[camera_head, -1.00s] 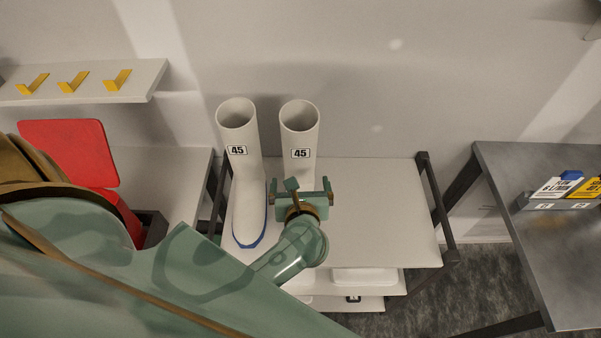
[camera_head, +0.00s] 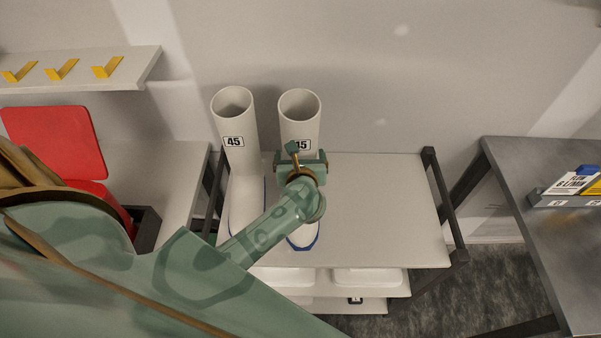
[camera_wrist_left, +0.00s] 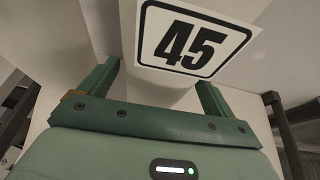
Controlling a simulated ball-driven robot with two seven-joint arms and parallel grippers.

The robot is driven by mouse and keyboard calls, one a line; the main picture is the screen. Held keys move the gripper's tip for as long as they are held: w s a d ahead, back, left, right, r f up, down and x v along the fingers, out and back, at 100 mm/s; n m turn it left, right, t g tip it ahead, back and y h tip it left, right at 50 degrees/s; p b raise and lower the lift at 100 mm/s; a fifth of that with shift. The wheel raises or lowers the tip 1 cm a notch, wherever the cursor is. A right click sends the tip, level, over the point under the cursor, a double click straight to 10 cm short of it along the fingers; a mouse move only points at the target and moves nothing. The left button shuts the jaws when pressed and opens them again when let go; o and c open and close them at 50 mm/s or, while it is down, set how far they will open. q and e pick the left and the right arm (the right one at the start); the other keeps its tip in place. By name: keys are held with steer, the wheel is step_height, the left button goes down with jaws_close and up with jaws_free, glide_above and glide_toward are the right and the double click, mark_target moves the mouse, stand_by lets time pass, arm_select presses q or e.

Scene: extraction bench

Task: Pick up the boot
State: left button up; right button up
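Two white boots stand upright side by side on a pale shelf top (camera_head: 380,200), each with a black "45" label on its shaft and a blue sole edge. The left boot (camera_head: 238,128) is clear of my gripper. My left gripper (camera_head: 300,160) is at the shaft of the right boot (camera_head: 300,112), just below its label, and partly covers it. In the left wrist view, the fingers (camera_wrist_left: 155,85) stand apart, one to each side of the right boot's shaft, below the label (camera_wrist_left: 193,40). Contact cannot be made out. My right gripper is not in view.
A red chair-like object (camera_head: 60,140) stands at the left, below a wall shelf with yellow hooks (camera_head: 62,70). Dark posts (camera_head: 445,205) edge the shelf unit. A grey metal table (camera_head: 535,245) with a labelled holder (camera_head: 565,201) is at the right. The shelf's right half is clear.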

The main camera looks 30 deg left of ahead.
arm_select(q)
steer(key=c, duration=1.5)
steer(key=shift+o, duration=0.2)
steer(key=shift+r, duration=0.1)
steer(key=shift+r, duration=0.1)
